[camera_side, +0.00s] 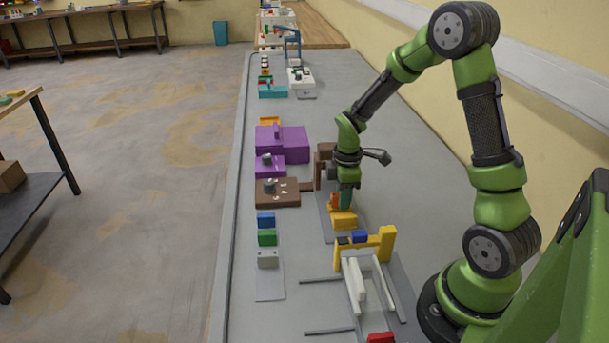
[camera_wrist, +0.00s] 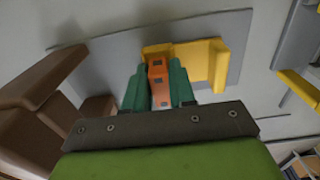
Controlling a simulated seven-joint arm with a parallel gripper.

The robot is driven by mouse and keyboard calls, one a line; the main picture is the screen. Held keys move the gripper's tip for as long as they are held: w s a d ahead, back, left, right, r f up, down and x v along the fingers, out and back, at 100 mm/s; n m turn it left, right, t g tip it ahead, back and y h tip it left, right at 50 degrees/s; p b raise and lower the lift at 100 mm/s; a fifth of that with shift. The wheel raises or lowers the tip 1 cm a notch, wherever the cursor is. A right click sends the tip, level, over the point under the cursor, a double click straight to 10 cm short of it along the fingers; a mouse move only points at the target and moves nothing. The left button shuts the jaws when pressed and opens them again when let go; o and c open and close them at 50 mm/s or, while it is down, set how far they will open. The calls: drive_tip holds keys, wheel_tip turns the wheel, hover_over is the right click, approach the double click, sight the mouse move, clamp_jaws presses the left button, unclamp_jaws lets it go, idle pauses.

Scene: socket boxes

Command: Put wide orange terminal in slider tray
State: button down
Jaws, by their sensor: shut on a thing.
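The orange terminal (camera_wrist: 158,84), with dark square openings on its face, is between the green fingers of my gripper (camera_wrist: 157,92) in the wrist view. In the side view my gripper (camera_side: 345,200) points down, with the orange terminal (camera_side: 333,201) partly hidden at its fingers. A yellow tray-like piece (camera_wrist: 218,66) with a raised wall lies just beyond the terminal on a grey plate (camera_wrist: 110,50). In the side view this yellow piece (camera_side: 343,221) is right below the fingers. I cannot tell whether the terminal touches it, nor which piece is the slider tray.
Brown blocks (camera_wrist: 45,75) stand close on the left in the wrist view. A yellow frame (camera_side: 387,243) with white bars and rods stands nearer the camera. Blue (camera_side: 265,219), green and grey blocks, a brown box (camera_side: 278,198) and purple boxes (camera_side: 292,143) line the left side.

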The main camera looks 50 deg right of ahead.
drive_tip(key=shift+s+a+f, duration=0.35)
drive_tip(key=shift+a+f, duration=0.2)
drive_tip(key=shift+f, duration=0.2)
drive_tip(key=c, duration=0.8)
unclamp_jaws()
drive_tip(key=shift+c, duration=0.2)
drive_tip(key=shift+r, duration=0.5)
drive_tip(key=shift+c, duration=1.3)
drive_tip(key=o, duration=0.3)
drive_tip(key=shift+r, duration=0.3)
drive_tip(key=shift+o, duration=0.6)
drive_tip(key=shift+d+r, duration=0.1)
drive_tip(key=shift+r, duration=0.2)
drive_tip(key=shift+d+r, duration=0.2)
drive_tip(key=shift+r, duration=2.35)
